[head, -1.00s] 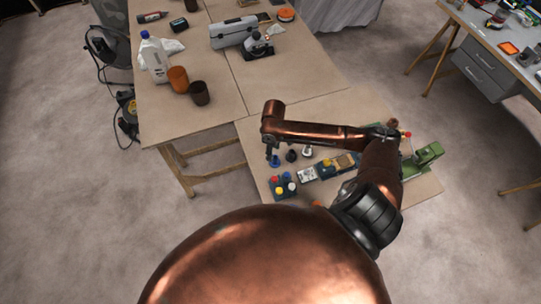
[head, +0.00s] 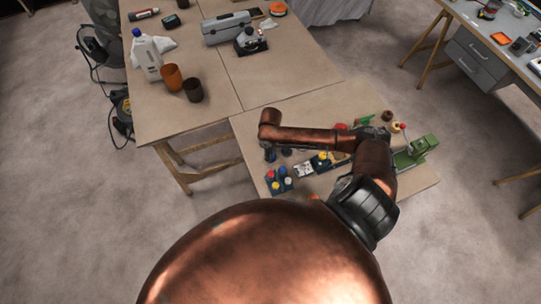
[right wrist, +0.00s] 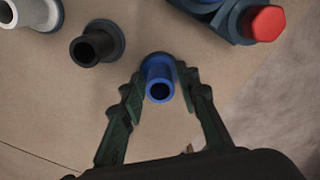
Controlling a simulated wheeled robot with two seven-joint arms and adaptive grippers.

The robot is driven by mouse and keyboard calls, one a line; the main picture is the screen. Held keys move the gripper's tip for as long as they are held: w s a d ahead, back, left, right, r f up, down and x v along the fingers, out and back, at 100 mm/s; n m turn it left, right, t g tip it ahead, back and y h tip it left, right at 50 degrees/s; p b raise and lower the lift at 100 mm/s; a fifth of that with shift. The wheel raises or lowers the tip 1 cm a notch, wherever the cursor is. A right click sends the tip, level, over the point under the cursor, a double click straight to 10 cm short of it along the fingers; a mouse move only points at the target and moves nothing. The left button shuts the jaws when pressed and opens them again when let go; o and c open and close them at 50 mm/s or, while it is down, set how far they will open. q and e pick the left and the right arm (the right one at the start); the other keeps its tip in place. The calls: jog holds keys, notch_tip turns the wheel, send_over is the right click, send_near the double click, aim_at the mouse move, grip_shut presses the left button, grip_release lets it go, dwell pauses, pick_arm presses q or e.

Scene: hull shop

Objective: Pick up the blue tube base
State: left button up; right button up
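The blue tube base (right wrist: 158,84) stands upright on the tan board in the right wrist view, its open round mouth facing the camera. My right gripper (right wrist: 161,76) points down over it with one dark finger on each side. The fingertips are close to the tube's sides; I cannot tell whether they touch it. In the head view my right gripper (head: 269,149) is small and mostly hidden below the copper arm. My left gripper is not in view.
A black tube (right wrist: 96,44) and a light grey tube (right wrist: 36,12) stand to the left in the wrist view. A blue block with a red cap (right wrist: 264,22) is at upper right. In the head view a green machine (head: 416,149) stands at the board's right. The bench's near-left part is bare.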

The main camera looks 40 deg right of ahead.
grip_shut()
jog(key=shift+r, duration=0.15)
